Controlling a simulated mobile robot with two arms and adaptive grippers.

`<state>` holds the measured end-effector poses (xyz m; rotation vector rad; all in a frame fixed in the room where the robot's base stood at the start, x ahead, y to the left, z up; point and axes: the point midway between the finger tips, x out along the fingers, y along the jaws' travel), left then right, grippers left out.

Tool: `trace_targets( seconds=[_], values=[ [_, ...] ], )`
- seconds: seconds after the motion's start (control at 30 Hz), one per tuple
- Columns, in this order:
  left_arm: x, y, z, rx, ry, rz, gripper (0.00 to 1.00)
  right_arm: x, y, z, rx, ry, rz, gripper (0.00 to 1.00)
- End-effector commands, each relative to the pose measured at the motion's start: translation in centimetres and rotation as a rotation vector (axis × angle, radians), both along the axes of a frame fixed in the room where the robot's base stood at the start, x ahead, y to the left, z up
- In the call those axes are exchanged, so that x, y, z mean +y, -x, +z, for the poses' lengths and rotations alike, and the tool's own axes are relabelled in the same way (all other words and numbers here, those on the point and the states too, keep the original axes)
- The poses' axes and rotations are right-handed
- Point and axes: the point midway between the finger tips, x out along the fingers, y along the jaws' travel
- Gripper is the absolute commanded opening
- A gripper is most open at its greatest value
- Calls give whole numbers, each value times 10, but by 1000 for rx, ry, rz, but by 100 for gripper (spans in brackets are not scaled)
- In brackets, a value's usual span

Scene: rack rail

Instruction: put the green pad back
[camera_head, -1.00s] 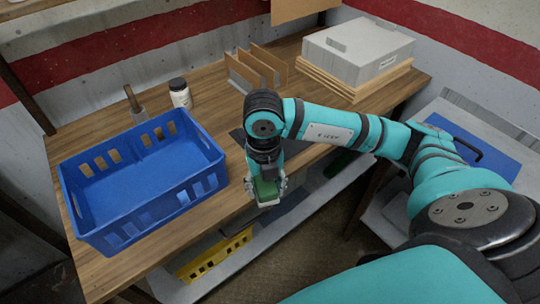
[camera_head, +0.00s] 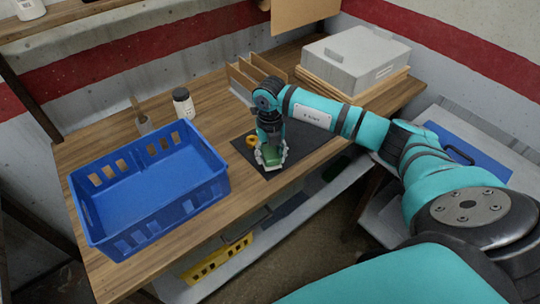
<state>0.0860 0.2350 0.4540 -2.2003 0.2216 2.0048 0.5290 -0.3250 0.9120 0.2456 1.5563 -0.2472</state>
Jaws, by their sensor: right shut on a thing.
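The green pad (camera_head: 272,156) is between the fingers of my right gripper (camera_head: 271,164). The gripper is shut on it and points down over the dark mat (camera_head: 298,146) on the wooden table. The pad is partly hidden by the fingers, and I cannot tell whether it touches the mat. My left gripper is not in view.
A blue crate (camera_head: 150,215) stands left on the table (camera_head: 240,205), with a dark jar (camera_head: 184,103) and a brush-like tool (camera_head: 141,116) behind it. Wooden dividers (camera_head: 243,82) and a grey box (camera_head: 355,60) stand at the back. A yellow crate (camera_head: 217,259) sits on the lower shelf.

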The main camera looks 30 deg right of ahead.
Motion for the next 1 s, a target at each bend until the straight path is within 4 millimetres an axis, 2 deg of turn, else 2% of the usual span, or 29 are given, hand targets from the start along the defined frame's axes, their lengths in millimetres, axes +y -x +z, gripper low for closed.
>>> trace_targets(
  seconds=[0.03,0.13,0.47,0.5,0.67,1.0],
  values=[
    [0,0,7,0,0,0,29,1,1,-5,5,-1,-1,17],
    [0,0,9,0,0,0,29,1,1,-16,3,-1,0,17],
    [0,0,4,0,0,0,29,0,0,-22,1,0,0,17],
    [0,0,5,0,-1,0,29,0,0,-21,0,0,0,49],
    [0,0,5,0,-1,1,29,0,0,-20,0,0,0,70],
    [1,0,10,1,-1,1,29,0,0,-15,0,0,0,70]
  ],
)
